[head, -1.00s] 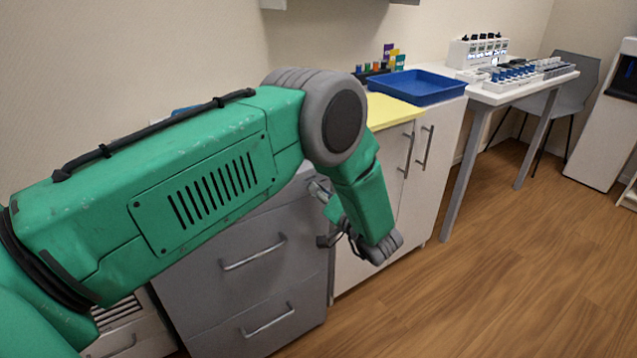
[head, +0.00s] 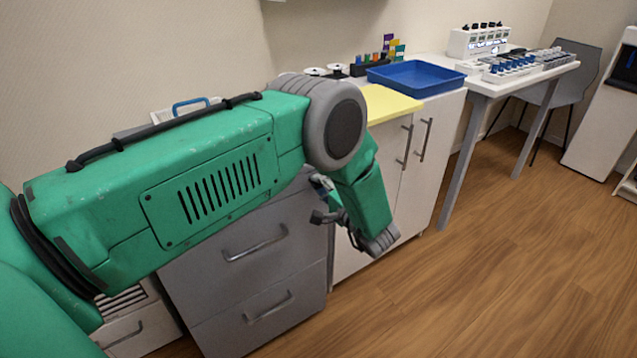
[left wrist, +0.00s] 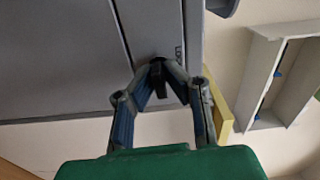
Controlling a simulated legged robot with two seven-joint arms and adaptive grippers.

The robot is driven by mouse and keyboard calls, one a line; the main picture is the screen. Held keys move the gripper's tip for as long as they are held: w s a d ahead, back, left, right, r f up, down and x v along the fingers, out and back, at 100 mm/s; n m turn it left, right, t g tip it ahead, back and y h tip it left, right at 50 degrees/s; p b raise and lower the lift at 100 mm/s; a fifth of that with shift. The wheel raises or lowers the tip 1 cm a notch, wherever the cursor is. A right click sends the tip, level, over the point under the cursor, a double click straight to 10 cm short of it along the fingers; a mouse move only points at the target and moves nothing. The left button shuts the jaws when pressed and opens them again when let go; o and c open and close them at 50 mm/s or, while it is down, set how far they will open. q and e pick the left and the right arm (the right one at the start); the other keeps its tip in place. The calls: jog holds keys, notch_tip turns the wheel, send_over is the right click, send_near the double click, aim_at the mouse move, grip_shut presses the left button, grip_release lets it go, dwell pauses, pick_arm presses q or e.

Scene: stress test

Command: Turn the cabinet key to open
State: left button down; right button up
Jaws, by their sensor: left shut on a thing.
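The grey drawer cabinet (head: 250,270) stands behind my green left arm in the head view. My left gripper (head: 320,200) is at the upper right part of its front, partly hidden by the wrist. In the left wrist view the gripper (left wrist: 160,70) is shut on a small dark key (left wrist: 161,90) at the cabinet face (left wrist: 75,55), next to partly legible lettering. The fingertips hide part of the key, so its exact angle is hard to tell. My right gripper is not in view.
A white cabinet (head: 365,235) with two upright handles stands close on the right. Above it are a yellow top (head: 388,103) and a blue tray (head: 415,77). A white table (head: 490,88) with lab items stands further right. The wooden floor (head: 480,290) in front is clear.

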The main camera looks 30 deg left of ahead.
pick_arm(q)
jog(key=shift+w+d+m, duration=0.1)
jog(key=shift+d+m, duration=0.1)
jog(key=shift+m, duration=0.3)
jog(key=c, duration=1.9)
grip_release()
jog(key=shift+o, duration=1.1)
jog(key=shift+w+f, duration=0.1)
jog(key=shift+f, duration=0.05)
jog(key=shift+d, duration=0.15)
jog(key=v, duration=1.2)
jog(key=shift+f, duration=0.1)
